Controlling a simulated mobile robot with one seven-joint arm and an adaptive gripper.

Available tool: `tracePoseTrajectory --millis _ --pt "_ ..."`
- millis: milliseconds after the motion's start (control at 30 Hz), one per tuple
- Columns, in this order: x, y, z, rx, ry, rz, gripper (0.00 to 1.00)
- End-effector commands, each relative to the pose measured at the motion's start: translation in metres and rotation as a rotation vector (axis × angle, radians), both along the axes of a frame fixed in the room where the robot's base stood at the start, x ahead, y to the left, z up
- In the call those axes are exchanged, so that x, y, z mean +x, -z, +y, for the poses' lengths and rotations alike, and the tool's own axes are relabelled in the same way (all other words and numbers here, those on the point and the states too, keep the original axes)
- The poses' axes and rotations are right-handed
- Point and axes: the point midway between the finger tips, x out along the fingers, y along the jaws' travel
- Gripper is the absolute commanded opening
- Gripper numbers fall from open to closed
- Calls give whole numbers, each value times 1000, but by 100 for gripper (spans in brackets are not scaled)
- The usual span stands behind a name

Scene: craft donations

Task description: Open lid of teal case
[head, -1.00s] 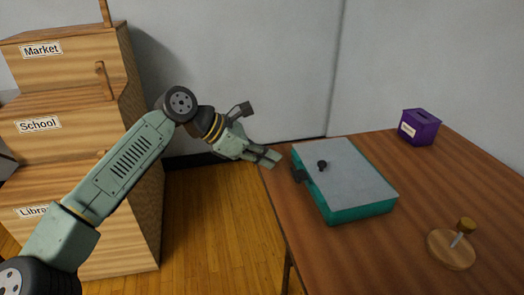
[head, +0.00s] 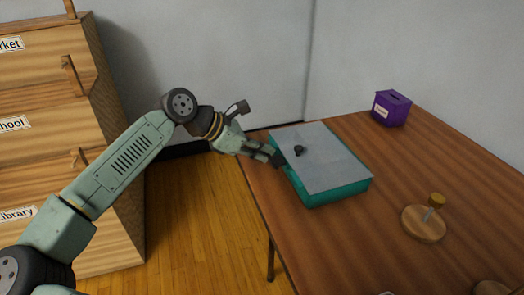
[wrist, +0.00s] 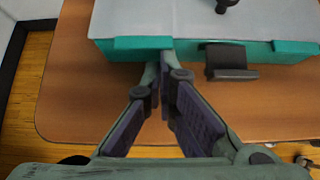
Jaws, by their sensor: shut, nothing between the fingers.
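The teal case (head: 335,190) lies on the table with its flat grey lid (head: 322,160) down. A small black knob (head: 299,150) stands on the lid, and it also shows at the top of the wrist view (wrist: 226,4). A dark block (wrist: 230,62) sticks out from the case's near side in the wrist view. A teal tab (wrist: 143,43) juts from the same side, left of that block. My gripper (head: 275,158) is shut and empty at the case's left side. In the wrist view its fingertips (wrist: 162,65) are at the tab's right end; I cannot tell whether they touch it.
The wooden table (head: 375,235) has free room in front of the case. A purple box (head: 391,109) stands at the back right. A round wooden piece with a peg (head: 424,224) lies at the right. A wooden drawer cabinet (head: 110,200) stands at the left.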

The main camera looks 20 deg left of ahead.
Motion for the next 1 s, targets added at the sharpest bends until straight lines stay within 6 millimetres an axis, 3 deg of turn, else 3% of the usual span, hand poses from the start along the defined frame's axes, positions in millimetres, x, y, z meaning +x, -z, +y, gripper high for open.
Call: tracePoseTrajectory --millis 533,1000 --pt "9 -87 -14 338 3 216 0" --pt "36 -157 -55 325 2 217 0"
